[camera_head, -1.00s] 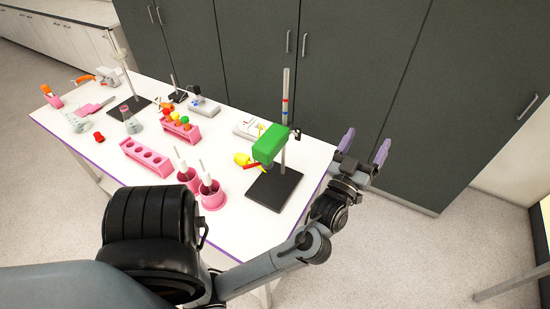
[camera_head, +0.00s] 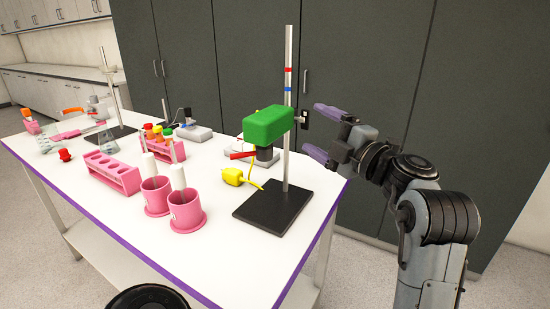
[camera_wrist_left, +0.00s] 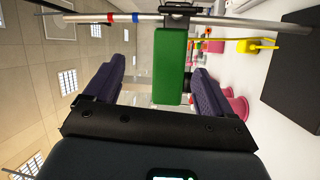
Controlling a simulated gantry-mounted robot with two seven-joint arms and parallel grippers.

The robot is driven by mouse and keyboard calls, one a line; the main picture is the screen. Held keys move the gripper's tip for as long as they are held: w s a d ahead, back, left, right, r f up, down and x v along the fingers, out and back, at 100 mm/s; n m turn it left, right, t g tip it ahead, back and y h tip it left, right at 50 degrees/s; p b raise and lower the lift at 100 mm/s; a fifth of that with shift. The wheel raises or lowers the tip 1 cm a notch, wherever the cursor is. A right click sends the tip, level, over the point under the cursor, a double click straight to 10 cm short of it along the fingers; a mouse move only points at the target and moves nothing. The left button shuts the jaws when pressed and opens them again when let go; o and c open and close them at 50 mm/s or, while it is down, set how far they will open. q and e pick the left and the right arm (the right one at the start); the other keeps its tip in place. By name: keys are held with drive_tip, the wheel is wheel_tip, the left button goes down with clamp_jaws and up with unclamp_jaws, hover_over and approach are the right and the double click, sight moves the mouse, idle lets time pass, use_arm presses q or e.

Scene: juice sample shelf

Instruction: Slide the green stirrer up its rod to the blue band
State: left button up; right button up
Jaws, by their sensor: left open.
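The green stirrer (camera_head: 268,125) is a box-shaped head clamped on an upright silver rod (camera_head: 288,45). The rod stands on a black base plate (camera_head: 272,207). A blue band (camera_head: 287,90) is on the rod above the stirrer, with a red band (camera_head: 287,70) higher still. My left gripper (camera_head: 318,131) is open, with purple fingers pointing at the stirrer from the right, apart from it in the head view. In the left wrist view, the green stirrer (camera_wrist_left: 171,65) appears between the spread fingers, with the blue band (camera_wrist_left: 135,17) to its left. My right gripper is out of view.
A yellow plug-like object (camera_head: 232,176) lies beside the base. Two pink cups (camera_head: 186,214) and a pink rack (camera_head: 112,174) stand to the left on the white table (camera_head: 110,220). Dark cabinets (camera_head: 365,60) stand behind. The space right of the rod is clear except for my arm.

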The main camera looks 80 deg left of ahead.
sight(284, 126)
use_arm(q)
drive_tip(key=shift+n+t+h, duration=0.5)
drive_tip(key=shift+n+h, duration=0.1)
drive_tip(key=shift+n, duration=0.3)
drive_tip(key=s+a+b, duration=0.7)
drive_tip(key=a, duration=0.1)
drive_tip(key=shift+s+f+b, duration=0.15)
drive_tip(key=shift+f+b, duration=0.15)
drive_tip(key=shift+f, duration=0.05)
drive_tip(key=shift+s+a+r, duration=0.1)
drive_tip(key=shift+s+a, duration=0.2)
drive_tip(key=shift+a, duration=0.3)
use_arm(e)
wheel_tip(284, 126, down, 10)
